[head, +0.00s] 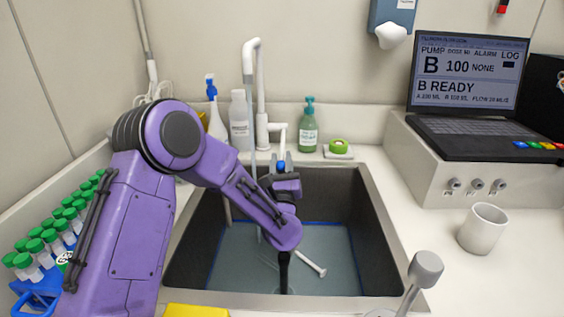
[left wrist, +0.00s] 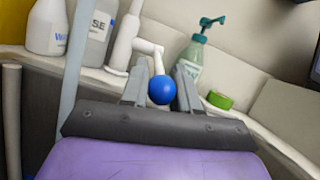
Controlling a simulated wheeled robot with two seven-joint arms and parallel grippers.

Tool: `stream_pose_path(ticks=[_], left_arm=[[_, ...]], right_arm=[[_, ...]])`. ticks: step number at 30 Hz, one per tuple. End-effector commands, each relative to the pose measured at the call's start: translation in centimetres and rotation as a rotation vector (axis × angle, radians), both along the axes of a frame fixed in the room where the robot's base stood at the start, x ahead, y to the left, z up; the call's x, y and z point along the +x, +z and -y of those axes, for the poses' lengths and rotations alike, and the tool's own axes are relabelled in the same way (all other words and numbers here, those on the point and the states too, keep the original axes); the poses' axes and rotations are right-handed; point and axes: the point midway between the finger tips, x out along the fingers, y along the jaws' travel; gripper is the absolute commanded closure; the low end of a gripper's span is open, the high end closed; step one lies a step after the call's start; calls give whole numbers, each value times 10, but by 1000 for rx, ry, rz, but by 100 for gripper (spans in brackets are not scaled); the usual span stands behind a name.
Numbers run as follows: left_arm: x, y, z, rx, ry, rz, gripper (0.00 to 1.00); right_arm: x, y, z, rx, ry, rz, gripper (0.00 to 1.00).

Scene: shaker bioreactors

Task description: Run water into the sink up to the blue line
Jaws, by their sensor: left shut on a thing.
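The sink (head: 190,255) holds grey-blue water (head: 325,245). The blue line (head: 352,250) shows along the sink walls just at or above the water's edge; the exact gap is hard to tell. A pale stream (head: 252,120) falls from the white tap's spout (head: 249,65); it also shows in the left wrist view (left wrist: 74,80). My left gripper (head: 281,168) is shut on the tap lever's blue knob (left wrist: 162,90), which sits between the fingers. My purple arm hides part of the sink. My right gripper is not in view.
A green soap bottle (head: 308,128) and green tape roll (head: 338,146) stand behind the sink. Green-capped tubes (head: 50,240) stand at left. A mug (head: 483,228) and laptop (head: 470,85) are at right. A grey-knobbed lever (head: 425,270) rises at front right. A white rod (head: 310,263) is in the water.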

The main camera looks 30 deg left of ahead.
Motion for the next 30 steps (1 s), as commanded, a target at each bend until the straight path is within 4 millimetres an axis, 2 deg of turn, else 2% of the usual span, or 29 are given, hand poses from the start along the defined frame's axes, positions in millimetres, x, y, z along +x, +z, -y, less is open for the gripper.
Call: stream_pose_path(ticks=[5,15,21,30], left_arm=[[-1,16,0,-32,1,-43,100],[0,64,0,-163,0,-249,100],[6,89,-3,-246,-1,-386,100],[17,112,-9,-339,-2,-544,100]], right_arm=[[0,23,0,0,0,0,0],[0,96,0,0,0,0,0],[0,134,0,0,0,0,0],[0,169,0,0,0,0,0]])
